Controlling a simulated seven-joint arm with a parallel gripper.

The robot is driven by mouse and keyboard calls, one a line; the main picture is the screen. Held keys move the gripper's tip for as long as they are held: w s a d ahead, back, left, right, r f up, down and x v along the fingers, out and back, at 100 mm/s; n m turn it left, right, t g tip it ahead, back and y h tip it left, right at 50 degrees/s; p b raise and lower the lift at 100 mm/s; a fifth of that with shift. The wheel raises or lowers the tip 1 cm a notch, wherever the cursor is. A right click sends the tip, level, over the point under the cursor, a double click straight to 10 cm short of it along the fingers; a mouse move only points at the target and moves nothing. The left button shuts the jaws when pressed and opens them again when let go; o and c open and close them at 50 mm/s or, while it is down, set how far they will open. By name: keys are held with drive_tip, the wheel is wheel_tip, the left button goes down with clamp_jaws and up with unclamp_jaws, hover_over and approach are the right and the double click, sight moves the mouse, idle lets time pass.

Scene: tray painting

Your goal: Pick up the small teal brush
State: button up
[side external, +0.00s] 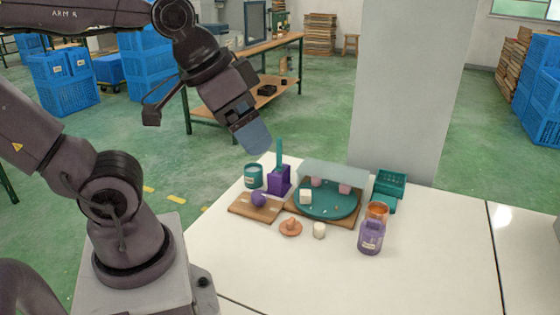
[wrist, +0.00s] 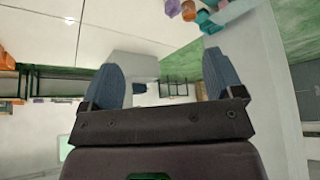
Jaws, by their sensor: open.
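A slim teal handle (side external: 279,153), which looks like the teal brush, stands upright in a purple holder (side external: 279,183) on the white table. Its lower end is hidden inside the holder. My gripper (side external: 254,138) is in the air above and to the left of the handle in the side view, apart from it. In the wrist view its two blue-grey fingers (wrist: 162,70) are spread with nothing held between them. I cannot pick out the brush in the wrist view.
A teal round tray (side external: 326,212) with small blocks lies right of the holder. A wooden board (side external: 255,213) bears a purple ball. A teal cup (side external: 253,175), a purple jar (side external: 371,236) and a teal crate (side external: 389,185) stand around. The table's front right is clear.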

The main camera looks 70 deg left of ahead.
drive_tip(key=c, duration=0.7)
drive_tip(key=shift+c, duration=0.2)
drive_tip(key=n+g+y, duration=0.2)
drive_tip(key=n+y, duration=0.1)
drive_tip(key=n, duration=0.6)
approach(279, 138)
drive_tip(key=x, duration=1.3)
drive_tip(key=shift+s+a+r, duration=0.1)
drive_tip(key=shift+a, duration=0.05)
